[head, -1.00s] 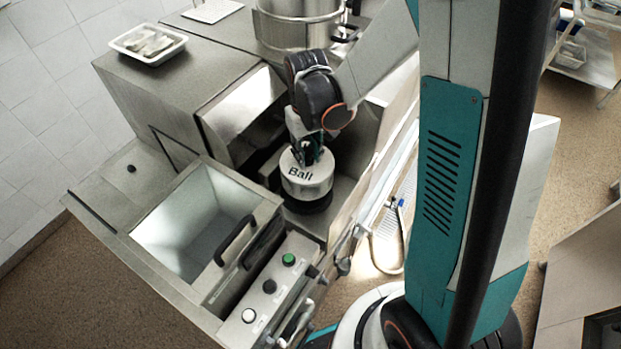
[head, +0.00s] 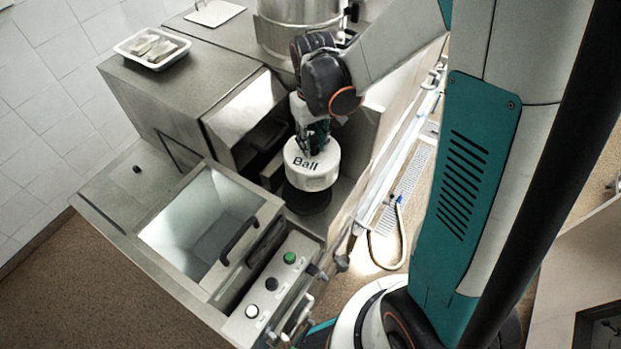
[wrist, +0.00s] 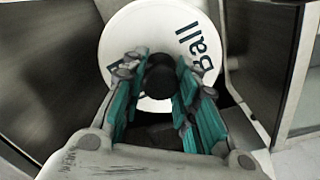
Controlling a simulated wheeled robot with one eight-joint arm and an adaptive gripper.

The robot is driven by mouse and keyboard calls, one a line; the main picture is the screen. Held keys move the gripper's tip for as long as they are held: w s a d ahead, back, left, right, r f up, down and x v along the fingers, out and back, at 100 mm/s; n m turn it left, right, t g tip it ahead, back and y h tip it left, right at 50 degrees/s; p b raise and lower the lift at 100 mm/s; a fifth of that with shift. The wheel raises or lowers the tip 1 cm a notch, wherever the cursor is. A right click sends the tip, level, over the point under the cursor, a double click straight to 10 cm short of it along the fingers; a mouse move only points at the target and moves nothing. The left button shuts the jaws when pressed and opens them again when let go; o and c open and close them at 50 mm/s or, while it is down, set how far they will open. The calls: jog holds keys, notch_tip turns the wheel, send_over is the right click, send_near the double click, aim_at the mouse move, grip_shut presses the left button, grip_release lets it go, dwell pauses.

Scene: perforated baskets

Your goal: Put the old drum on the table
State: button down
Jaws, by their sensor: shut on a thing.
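The drum (head: 311,172) is a short white cylinder with "Ball" printed on it. In the head view it hangs in the recess of the steel counter, just above a dark round patch (head: 307,199). My gripper (head: 313,143) comes down on it from above and is shut on its top middle. In the wrist view the drum's white top (wrist: 146,32) lies beyond the fingers, and the teal fingers of my gripper (wrist: 160,75) close on a dark part at its centre. Which surface counts as the table cannot be told.
A steel box (head: 180,85) stands behind, with a white tray (head: 152,46) of items on top. A large pot (head: 298,30) stands at the back. An open fryer-like basin (head: 205,225) with a black handle and a button panel (head: 272,285) lie in front.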

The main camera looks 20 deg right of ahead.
jog(key=shift+s+d+r+p, duration=0.15)
jog(key=shift+r+p, duration=0.3)
jog(key=shift+r, duration=0.35)
jog(key=shift+s+d+r+p, duration=0.15)
jog(key=shift+r+p, duration=0.3)
jog(key=shift+r, duration=0.3)
jog(key=shift+s+d+r+p, duration=0.15)
jog(key=shift+r+p, duration=0.3)
jog(key=shift+r, duration=0.35)
jog(key=shift+a, duration=0.1)
